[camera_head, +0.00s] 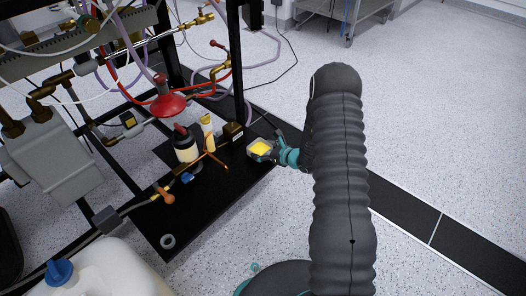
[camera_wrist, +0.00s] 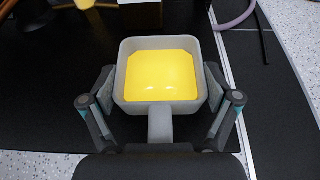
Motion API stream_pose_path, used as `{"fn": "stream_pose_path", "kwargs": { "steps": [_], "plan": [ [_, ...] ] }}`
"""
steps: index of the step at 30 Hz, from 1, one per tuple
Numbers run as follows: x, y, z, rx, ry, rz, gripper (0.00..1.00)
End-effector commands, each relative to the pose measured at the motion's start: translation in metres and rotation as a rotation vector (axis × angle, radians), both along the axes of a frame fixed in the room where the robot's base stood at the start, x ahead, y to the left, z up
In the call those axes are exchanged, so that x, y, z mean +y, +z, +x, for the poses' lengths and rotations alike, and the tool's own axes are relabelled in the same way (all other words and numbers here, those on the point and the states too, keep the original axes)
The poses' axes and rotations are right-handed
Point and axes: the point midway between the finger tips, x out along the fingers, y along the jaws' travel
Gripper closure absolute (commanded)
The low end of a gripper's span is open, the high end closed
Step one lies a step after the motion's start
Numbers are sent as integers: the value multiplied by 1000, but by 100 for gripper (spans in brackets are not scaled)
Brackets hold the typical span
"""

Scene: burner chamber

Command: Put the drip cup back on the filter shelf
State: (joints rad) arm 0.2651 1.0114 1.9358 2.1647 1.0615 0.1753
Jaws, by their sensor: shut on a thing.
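The drip cup is a grey square cup with a yellow inside and a short handle. In the head view the drip cup (camera_head: 259,150) is at the right edge of the black shelf (camera_head: 222,184). My gripper (camera_head: 278,152) reaches it from the right. I cannot tell whether the cup touches the shelf.
A small brown box (camera_head: 233,132), a yellow-topped cylinder (camera_head: 207,130) and a white bottle with a dark cap (camera_head: 186,147) stand left of the cup. An orange-brown pipe piece (camera_head: 215,157) lies nearby. A black frame post (camera_head: 236,65) rises behind. The shelf's front right is clear.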

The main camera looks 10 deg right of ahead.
Motion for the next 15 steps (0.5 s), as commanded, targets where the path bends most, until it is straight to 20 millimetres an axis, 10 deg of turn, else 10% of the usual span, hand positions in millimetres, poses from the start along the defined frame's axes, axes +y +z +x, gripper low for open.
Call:
{"fn": "stream_pose_path", "kwargs": {
  "steps": [12, 13, 15],
  "plan": [
    [0, -7, 1, -2, -1, 0, 57],
    [0, -7, 0, -2, -1, 0, 7],
    [0, -6, 0, -2, -1, 0, 0]
  ]
}}
